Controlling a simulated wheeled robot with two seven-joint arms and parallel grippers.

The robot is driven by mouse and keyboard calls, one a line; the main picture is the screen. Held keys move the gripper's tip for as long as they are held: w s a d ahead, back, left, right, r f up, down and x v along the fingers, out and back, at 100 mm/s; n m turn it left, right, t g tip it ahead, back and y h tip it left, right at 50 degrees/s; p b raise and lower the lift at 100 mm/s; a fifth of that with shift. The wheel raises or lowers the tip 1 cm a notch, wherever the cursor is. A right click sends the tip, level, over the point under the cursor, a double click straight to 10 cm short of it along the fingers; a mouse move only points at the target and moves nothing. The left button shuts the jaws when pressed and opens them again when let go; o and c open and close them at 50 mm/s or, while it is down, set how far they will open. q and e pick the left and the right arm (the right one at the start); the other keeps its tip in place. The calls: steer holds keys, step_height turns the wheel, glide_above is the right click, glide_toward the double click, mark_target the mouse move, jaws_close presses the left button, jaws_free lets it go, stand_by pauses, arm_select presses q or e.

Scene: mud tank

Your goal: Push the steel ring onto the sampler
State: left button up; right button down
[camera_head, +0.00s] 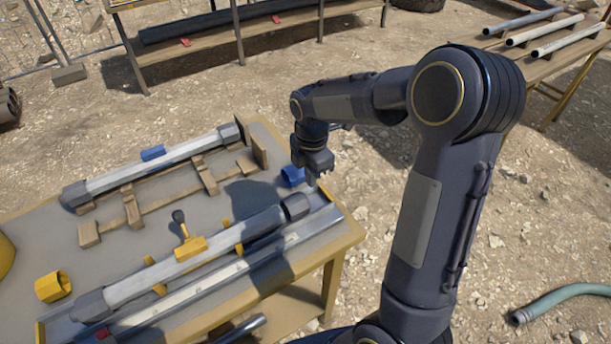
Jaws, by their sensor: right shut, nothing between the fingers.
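A long grey tube, which looks like the sampler (150,283), lies slantwise across the front of the table under a yellow clamp (190,247) with a black-knobbed lever. A dark grey collar (294,207) sits at its right end; it looks like the steel ring, but I cannot tell how far on it sits. My right gripper (318,178) is shut and empty, pointing down just above and beyond that collar, near the table's right end. I cannot tell whether it touches anything. My left gripper is out of view.
A second tube (155,165) with a blue clip rests on a wooden rack (131,208) behind. A blue hexagonal collar (291,177) stands beside my gripper, a yellow one (53,287) at the left. A metal rail (230,272) runs along the table's front edge.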

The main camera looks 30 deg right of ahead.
mark_target(296, 199)
step_height(296, 199, down, 7)
steer(key=shift+f, duration=0.1)
stand_by(0.4)
steer(key=a, duration=0.4)
steer(key=shift+s+a, duration=0.15)
steer(key=shift+s, duration=0.05)
